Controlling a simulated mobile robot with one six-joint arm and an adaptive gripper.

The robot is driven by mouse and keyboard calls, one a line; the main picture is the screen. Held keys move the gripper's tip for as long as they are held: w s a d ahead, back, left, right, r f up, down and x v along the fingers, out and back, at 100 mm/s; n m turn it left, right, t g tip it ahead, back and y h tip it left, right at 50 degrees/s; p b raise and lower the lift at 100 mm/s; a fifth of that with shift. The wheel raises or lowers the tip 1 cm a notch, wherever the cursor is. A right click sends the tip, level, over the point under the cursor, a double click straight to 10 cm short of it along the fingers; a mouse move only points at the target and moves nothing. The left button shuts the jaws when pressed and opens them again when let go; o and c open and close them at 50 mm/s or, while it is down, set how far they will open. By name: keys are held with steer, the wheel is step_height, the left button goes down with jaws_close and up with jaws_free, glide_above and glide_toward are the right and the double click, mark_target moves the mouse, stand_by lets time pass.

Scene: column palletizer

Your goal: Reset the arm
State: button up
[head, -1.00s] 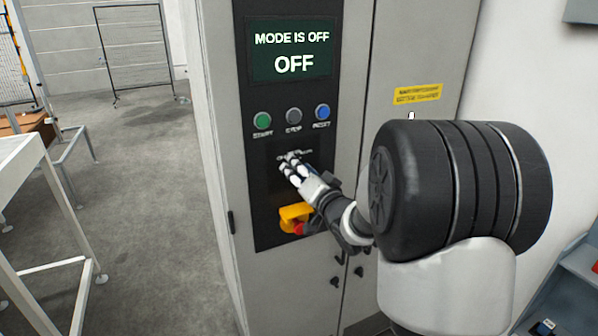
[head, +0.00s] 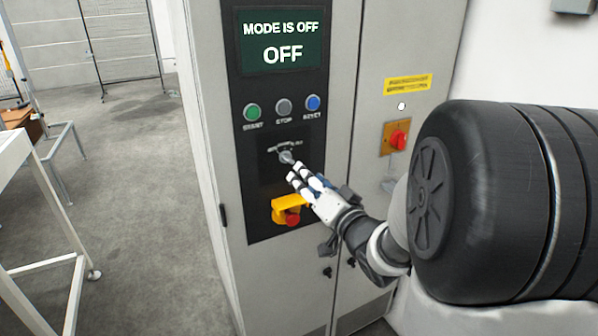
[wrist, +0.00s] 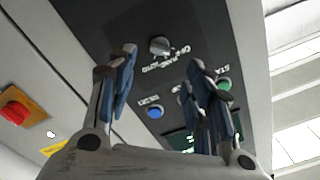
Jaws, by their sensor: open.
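My gripper (head: 294,174) is open and empty in front of the black control panel (head: 262,224) of a grey cabinet. Its fingertips are just below and right of the grey rotary mode switch (head: 286,157) in the head view. In the wrist view the two fingers (wrist: 165,85) stand apart, and the switch (wrist: 160,46) shows beyond them, clear of both. The screen (head: 281,41) reads "MODE IS OFF" and "OFF". Below it are a green start button (head: 252,112), a grey stop button (head: 284,106) and a blue reset button (head: 313,102).
A red button (head: 398,139) on an orange plate is on the cabinet's right side. A white frame table (head: 22,160) stands at the left. The grey floor (head: 140,200) between is clear.

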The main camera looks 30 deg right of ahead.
steer(key=shift+s, duration=0.95)
